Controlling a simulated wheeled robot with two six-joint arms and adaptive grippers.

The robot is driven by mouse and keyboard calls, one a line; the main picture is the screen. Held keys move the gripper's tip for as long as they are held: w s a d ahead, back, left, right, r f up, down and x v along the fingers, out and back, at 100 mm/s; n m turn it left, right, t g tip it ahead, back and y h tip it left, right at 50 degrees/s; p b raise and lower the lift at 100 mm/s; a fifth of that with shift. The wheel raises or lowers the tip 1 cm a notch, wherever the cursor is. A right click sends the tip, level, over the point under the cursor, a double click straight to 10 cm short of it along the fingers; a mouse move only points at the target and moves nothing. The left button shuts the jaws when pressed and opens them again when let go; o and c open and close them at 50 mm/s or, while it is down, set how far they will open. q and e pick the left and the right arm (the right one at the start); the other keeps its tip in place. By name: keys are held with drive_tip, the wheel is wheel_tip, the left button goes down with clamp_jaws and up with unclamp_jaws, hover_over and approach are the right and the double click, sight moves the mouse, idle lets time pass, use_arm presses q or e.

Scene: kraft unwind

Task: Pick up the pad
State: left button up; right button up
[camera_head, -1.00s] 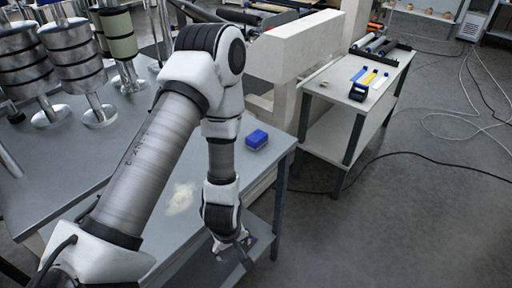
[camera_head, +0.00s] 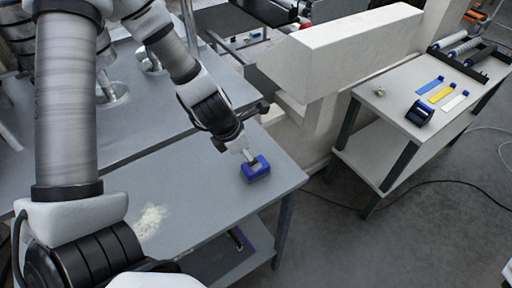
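The pad, a small blue block (camera_head: 257,174), lies on the grey table (camera_head: 200,195) near its right corner. My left gripper (camera_head: 250,157) points down at the pad, and its fingertips overlap the pad's top in the picture. The fingers are small and partly hidden against the pad, so I cannot tell whether they are open or closed on it. The pad looks to be on the tabletop. My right gripper is not in view.
A pale powdery patch (camera_head: 150,219) lies on the table to the left. A white beam-like machine part (camera_head: 345,45) stands behind the pad. A black cable crosses the floor.

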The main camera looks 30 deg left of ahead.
sight(251, 177)
use_arm(q)
drive_tip(key=shift+w+a+f+n+b, duration=0.1)
drive_tip(key=shift+w+f+n+b, duration=0.25)
drive_tip(key=shift+w+b, duration=0.3)
drive_tip(key=f+b, duration=0.1)
drive_tip(key=d+f+b, duration=0.1)
drive_tip(key=f+b, duration=0.2)
drive_tip(key=shift+s+d+f, duration=0.1)
drive_tip(key=shift+s+d, duration=0.2)
drive_tip(key=shift+s, duration=0.05)
drive_tip(key=shift+w+f+b, duration=0.5)
drive_tip(key=shift+w+f, duration=0.25)
drive_tip(key=shift+f, duration=0.15)
drive_tip(key=shift+w+a, duration=0.1)
drive_tip(key=shift+w, duration=0.1)
drive_tip(key=shift+s+r, duration=0.2)
drive_tip(key=shift+s, duration=0.05)
drive_tip(key=c, duration=0.4)
drive_tip(key=shift+s+r, duration=0.1)
drive_tip(key=shift+s, duration=0.1)
drive_tip(key=c, duration=0.9)
